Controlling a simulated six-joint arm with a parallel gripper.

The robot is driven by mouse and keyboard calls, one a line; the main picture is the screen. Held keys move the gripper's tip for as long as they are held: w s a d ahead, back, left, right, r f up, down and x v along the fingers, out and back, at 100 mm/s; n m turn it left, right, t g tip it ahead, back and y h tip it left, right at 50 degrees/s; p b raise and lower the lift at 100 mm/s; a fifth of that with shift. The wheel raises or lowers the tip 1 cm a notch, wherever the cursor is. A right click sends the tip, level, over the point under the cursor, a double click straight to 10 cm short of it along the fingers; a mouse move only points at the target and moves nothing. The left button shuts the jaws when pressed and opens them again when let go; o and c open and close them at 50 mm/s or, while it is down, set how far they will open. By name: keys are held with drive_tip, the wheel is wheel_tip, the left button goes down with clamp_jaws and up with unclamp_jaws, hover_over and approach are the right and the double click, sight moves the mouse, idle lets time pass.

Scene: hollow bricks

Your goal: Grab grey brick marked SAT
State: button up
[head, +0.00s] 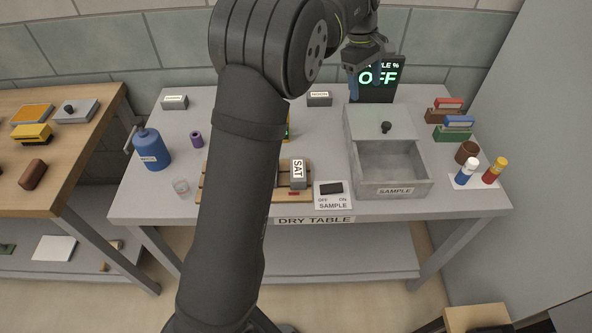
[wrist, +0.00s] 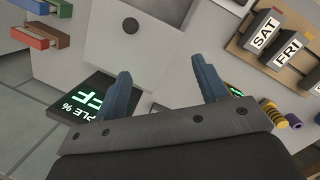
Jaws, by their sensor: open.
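The grey brick marked SAT (head: 298,172) stands in a slotted wooden rack (head: 262,195) near the front of the dry table. In the wrist view the SAT brick (wrist: 262,32) is at the upper right, beside a similar brick marked FRI (wrist: 289,50). In the head view my arm hides much of the rack. My gripper (wrist: 163,88) is open, with nothing between its blue fingers. In the head view my gripper (head: 365,80) is at the back of the table by the display, well away from the SAT brick.
A sample switch (head: 333,192) sits in front. The lit display (head: 378,82) reads OFF. A blue bottle (head: 150,150) stands left; small bottles (head: 494,171) and a brown cup (head: 467,152) stand right.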

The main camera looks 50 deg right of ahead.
drive_tip(key=a+f+m+t+h, duration=0.1)
drive_tip(key=a+m+t, duration=0.3)
drive_tip(key=a, duration=1)
drive_tip(key=m+t+h, duration=0.1)
drive_tip(key=m, duration=0.3)
approach(298, 169)
drive_tip(key=x, duration=1)
drive_tip(key=shift+d, duration=0.1)
drive_tip(key=shift+f, duration=0.3)
drive_tip(key=shift+c, duration=0.3)
drive_tip(key=c, duration=1.2)
drive_tip(key=shift+r, duration=0.1)
